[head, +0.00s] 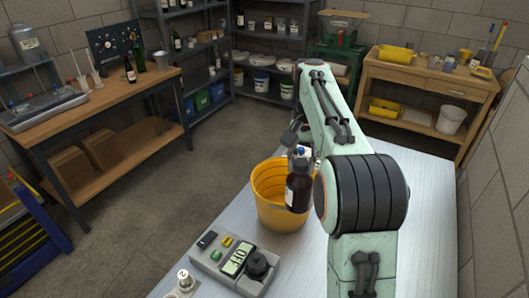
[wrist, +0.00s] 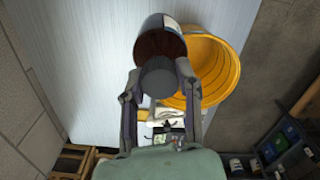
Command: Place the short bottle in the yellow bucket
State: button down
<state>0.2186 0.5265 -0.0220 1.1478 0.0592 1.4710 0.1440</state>
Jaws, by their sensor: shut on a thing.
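The short bottle (head: 297,192) is dark brown with a pale label and hangs roughly upright below my gripper (head: 303,158). In the wrist view, my gripper (wrist: 160,88) has its fingers on both sides of the bottle's neck, below a dark cap; the bottle's body (wrist: 160,38) points away from the camera. The yellow bucket (head: 268,209) stands on the pale bench. In the wrist view the bucket (wrist: 226,58) is just right of the bottle, which overlaps its near-left rim. In the head view the bottle covers the bucket's right side. The visible inside of the bucket looks empty.
The pale metal bench (head: 425,200) is bare right of my arm. A grey scale (head: 236,263) with a display and buttons sits in front of the bucket, beside a small metal weight (head: 183,280). Wooden tables and stocked shelves stand farther back.

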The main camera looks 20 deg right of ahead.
jog(key=w+d+f, duration=0.1)
jog(key=w+f, duration=0.3)
jog(key=w, duration=0.4)
notch_tip(320, 180, down, 15)
jog(key=w+d+m, duration=0.1)
jog(key=m, duration=0.1)
jog(key=shift+w+f, duration=0.15)
jog(key=shift+w, duration=0.1)
jog(key=shift+f, duration=0.15)
jog(key=c, duration=0.8)
grip_release()
jog(key=shift+o, duration=0.2)
